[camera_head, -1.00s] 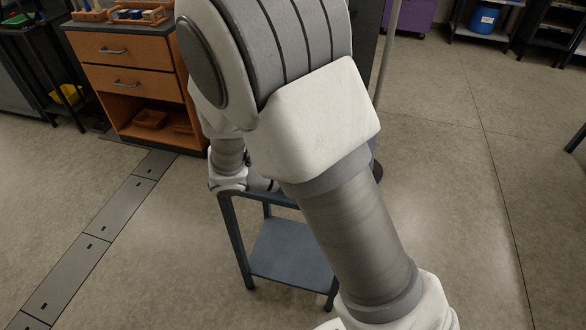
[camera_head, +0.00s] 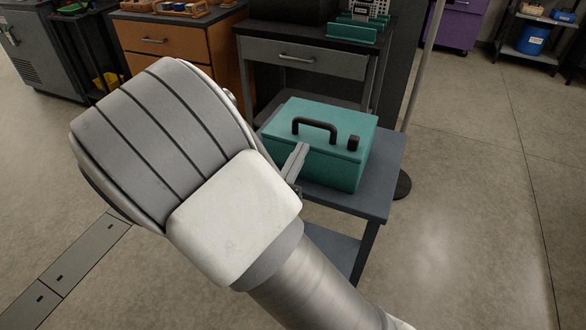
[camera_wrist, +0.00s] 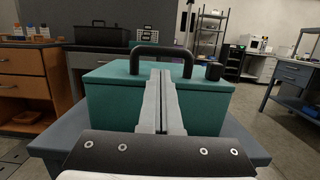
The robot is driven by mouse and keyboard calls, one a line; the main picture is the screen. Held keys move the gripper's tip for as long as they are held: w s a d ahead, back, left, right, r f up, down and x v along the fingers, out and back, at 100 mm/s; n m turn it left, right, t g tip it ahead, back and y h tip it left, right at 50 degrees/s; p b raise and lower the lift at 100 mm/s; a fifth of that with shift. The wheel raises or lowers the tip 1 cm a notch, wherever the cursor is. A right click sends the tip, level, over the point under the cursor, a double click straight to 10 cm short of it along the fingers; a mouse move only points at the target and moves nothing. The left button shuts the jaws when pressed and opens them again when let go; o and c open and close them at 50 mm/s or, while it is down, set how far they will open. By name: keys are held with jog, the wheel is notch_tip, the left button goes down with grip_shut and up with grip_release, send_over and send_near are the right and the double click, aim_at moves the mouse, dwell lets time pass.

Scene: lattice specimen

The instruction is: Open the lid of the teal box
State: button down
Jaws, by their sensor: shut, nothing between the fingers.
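The teal box (camera_head: 335,171) stands on a small blue-grey table (camera_head: 378,192), and its lid (camera_head: 345,112) is down. A black arched handle (camera_head: 316,125) rises from the lid, with a small black knob (camera_head: 353,143) to its right. My gripper (camera_head: 303,148) is at the box's near left side in the head view. In the wrist view my gripper (camera_wrist: 160,73) has its two fingers together and empty, pointing at the box (camera_wrist: 207,108) just below the handle (camera_wrist: 161,49). Whether the fingertips touch the box, I cannot tell. My arm hides the table's left part in the head view.
A grey drawer cabinet (camera_head: 305,58) stands close behind the table, with an orange drawer unit (camera_head: 165,42) to its left. A thin pole (camera_head: 419,75) stands behind the table's right side. The floor to the right (camera_head: 470,220) is clear.

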jog(key=shift+b+x, duration=0.3)
jog(key=shift+x, duration=1.75)
jog(key=shift+r, duration=0.15)
jog(key=shift+r+g+p, duration=0.3)
jog(key=shift+r+p, duration=0.15)
jog(key=shift+p, duration=0.65)
jog(key=shift+r+p, duration=0.2)
jog(key=shift+p, duration=0.1)
